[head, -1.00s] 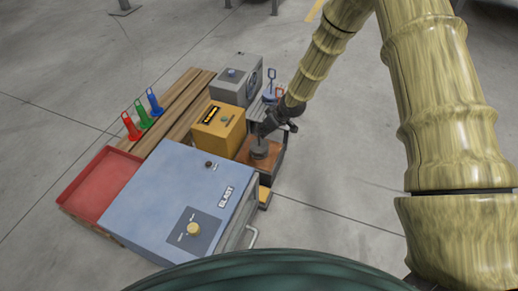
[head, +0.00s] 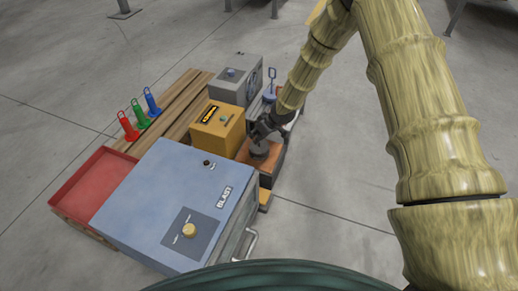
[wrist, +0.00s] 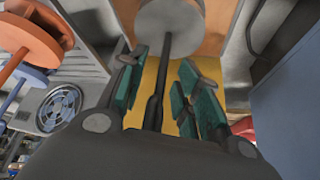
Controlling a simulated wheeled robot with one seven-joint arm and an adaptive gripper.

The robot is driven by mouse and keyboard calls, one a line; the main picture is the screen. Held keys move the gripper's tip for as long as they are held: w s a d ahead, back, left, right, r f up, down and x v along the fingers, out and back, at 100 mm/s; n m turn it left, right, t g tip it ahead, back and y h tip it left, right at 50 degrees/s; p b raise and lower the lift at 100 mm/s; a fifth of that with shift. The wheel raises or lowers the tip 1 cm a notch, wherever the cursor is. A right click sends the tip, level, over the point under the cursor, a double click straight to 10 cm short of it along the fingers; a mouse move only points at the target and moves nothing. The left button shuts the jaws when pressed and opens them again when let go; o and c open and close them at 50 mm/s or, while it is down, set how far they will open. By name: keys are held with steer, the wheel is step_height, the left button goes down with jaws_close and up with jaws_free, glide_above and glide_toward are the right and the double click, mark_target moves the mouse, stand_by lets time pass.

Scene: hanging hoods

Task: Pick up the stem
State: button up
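A grey stem, a round disc (wrist: 170,22) with a thin dark rod (wrist: 154,105), shows in the wrist view. In the head view its grey disc (head: 259,148) rests on an orange-brown block top, partly hidden by my gripper. My gripper (wrist: 163,80) has its green-padded fingers apart, one on each side of the rod. The rod runs between them, and I see no clear contact. In the head view my gripper (head: 262,129) is right at the stem, and its fingertips are too small to make out.
A yellow box (head: 217,128) stands just left of my gripper, with a grey box (head: 235,85) behind. A blue cabinet (head: 175,205) and a red tray (head: 97,185) are in front. Red, green and blue looped pieces (head: 141,113) stand at left. An orange disc (wrist: 25,45) is near the wrist.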

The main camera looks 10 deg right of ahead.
steer(key=shift+c, duration=0.2)
jaws_close()
